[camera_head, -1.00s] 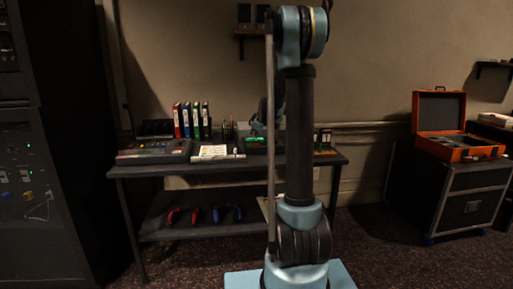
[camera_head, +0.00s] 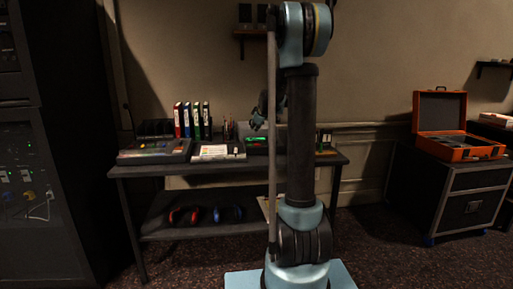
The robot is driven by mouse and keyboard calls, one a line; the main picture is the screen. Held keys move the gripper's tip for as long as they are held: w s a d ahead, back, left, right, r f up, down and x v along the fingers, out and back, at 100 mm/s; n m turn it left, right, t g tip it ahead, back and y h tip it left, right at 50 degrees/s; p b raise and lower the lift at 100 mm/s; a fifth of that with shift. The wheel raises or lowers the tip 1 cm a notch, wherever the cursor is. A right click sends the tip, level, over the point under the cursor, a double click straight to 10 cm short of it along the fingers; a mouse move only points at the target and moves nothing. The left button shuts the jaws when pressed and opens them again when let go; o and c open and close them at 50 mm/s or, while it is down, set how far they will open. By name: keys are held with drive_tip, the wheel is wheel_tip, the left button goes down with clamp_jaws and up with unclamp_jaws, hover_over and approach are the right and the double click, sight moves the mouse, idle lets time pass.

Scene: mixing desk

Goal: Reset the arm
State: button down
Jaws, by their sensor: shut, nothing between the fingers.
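My arm (camera_head: 300,130) stands upright in the middle of the view on its light blue base. My gripper (camera_head: 257,122) shows partly behind the arm's upright link, above the desk. It is small and dark here, with its fingers shut and no object seen in it. It is above the green-lit device (camera_head: 257,146) on the desk and looks clear of it. Part of the wrist is hidden behind the arm link.
The desk (camera_head: 130,171) holds a mixing console (camera_head: 155,151), several binders (camera_head: 187,120), papers (camera_head: 215,153) and a pen cup (camera_head: 229,131). Headphones (camera_head: 228,214) lie on its lower shelf. An open orange case (camera_head: 455,152) sits on a black flight case (camera_head: 470,205) at right. A rack (camera_head: 35,200) stands at left.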

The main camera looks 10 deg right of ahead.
drive_tip(key=s+f+m+g, duration=0.25)
drive_tip(key=s+m, duration=0.25)
drive_tip(key=s, duration=2.4)
drive_tip(key=s+f+m+g, duration=0.1)
drive_tip(key=s+f, duration=0.3)
drive_tip(key=s, duration=0.5)
drive_tip(key=s+f+m+g+h, duration=0.1)
drive_tip(key=s+f+m+g, duration=0.1)
drive_tip(key=s, duration=0.7)
drive_tip(key=s+d+f+m+g+h, duration=0.1)
drive_tip(key=s+f+m, duration=0.2)
drive_tip(key=s+f, duration=0.3)
drive_tip(key=s, duration=0.3)
drive_tip(key=shift+s, duration=0.15)
